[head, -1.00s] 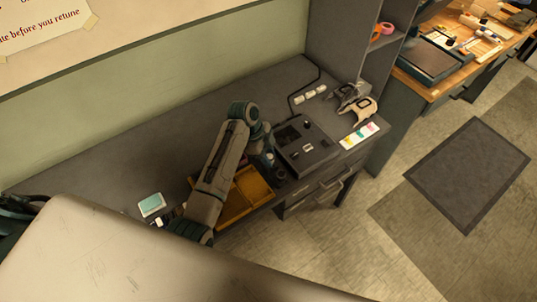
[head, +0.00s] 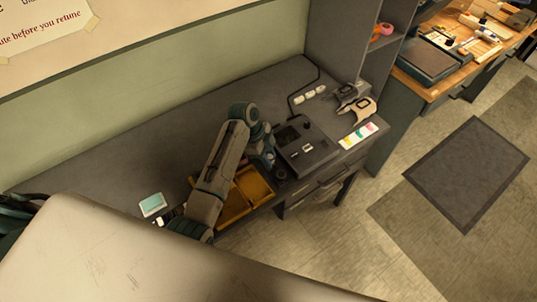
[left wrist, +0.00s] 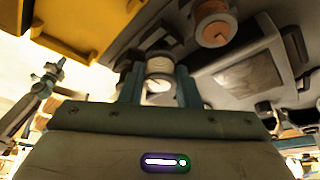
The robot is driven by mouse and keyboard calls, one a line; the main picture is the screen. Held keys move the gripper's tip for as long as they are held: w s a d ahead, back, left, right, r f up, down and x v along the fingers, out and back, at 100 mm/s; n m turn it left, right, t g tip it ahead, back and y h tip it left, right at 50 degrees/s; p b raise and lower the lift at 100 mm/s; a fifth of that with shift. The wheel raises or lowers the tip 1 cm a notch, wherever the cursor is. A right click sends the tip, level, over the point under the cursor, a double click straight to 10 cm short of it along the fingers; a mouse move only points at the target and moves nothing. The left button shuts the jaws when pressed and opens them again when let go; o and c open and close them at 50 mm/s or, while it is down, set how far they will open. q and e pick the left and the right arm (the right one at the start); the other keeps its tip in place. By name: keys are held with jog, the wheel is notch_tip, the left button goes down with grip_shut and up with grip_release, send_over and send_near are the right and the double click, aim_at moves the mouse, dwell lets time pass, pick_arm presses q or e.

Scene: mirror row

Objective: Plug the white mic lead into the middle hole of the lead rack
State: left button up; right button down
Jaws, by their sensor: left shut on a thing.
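My left gripper (head: 268,164) is low over the desk, between the yellow tray and the dark panel box. In the left wrist view its two fingers (left wrist: 160,88) are shut on a small pale cylindrical piece, which I take as the white mic lead (left wrist: 159,66). In the head view the wrist hides this piece. A dark round part with a ring lies just beyond the fingertips in the wrist view; I cannot tell whether they touch. I cannot make out the lead rack or its middle hole for sure. My right gripper is not in view.
The yellow tray (head: 262,187) lies beside the gripper, partly behind my arm. The dark panel box (head: 318,153) stands close on the right. Farther right are a colour-marked white strip (head: 358,137) and a pale handheld device (head: 363,110).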

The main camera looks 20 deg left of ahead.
pick_arm(q)
jog(key=shift+f, duration=0.2)
dwell(0.3)
jog(key=shift+f+b, duration=0.5)
jog(key=shift+f, duration=0.3)
jog(key=o, duration=1.1)
jog(key=shift+a+r, duration=0.25)
jog(key=shift+r, duration=0.25)
jog(key=b+v, duration=0.3)
jog(key=v, duration=0.6)
jog(key=shift+r, duration=0.4)
